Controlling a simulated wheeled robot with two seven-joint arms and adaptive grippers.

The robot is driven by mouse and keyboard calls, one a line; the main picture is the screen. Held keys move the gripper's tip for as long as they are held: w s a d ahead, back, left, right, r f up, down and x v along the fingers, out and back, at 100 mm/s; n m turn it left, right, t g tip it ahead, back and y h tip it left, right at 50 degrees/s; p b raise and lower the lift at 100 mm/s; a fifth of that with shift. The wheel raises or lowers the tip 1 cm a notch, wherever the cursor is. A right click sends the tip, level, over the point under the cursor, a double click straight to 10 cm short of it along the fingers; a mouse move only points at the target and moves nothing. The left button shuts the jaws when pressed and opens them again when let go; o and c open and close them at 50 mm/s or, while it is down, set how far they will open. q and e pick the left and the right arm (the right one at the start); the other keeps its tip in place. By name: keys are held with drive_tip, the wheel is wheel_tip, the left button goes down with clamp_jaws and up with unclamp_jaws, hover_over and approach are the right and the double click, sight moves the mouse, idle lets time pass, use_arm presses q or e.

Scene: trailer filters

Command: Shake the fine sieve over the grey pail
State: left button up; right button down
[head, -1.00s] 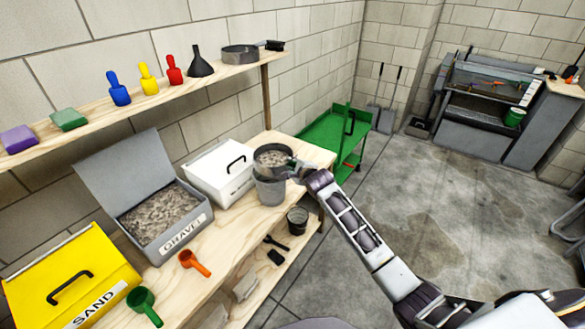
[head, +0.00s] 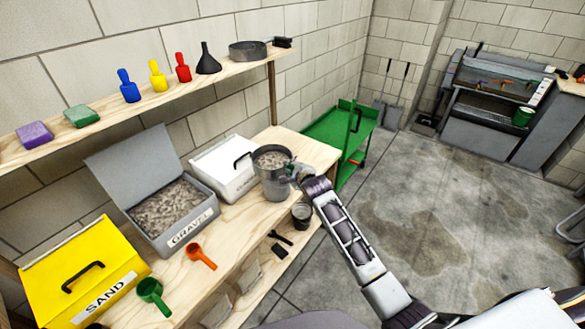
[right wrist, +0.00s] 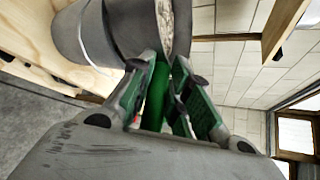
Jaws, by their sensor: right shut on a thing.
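The fine sieve (head: 271,160), a round grey pan with gravel-like material in it, is over the grey pail (head: 275,188) on the workbench. The sieve hides the pail's mouth, and I cannot tell whether they touch. My right gripper (head: 300,175) is at the sieve's right side, shut on its handle. In the right wrist view the gripper (right wrist: 165,85) closes around a green handle (right wrist: 157,95), with the sieve's grey wall (right wrist: 135,25) just beyond and the pail (right wrist: 75,35) beside it. My left gripper is not in view.
A white lidded box (head: 222,168) stands left of the pail, then an open gravel bin (head: 195,235) and a yellow sand bin (head: 70,255). Orange (head: 201,257) and green (head: 153,295) scoops lie in front. Another pan (head: 247,50) is on the shelf above.

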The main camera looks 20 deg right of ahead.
drive_tip(key=shift+w+d, duration=0.6)
drive_tip(key=shift+d, duration=0.05)
drive_tip(key=shift+r, duration=0.1)
idle(0.3)
drive_tip(key=shift+r+p, duration=2.45)
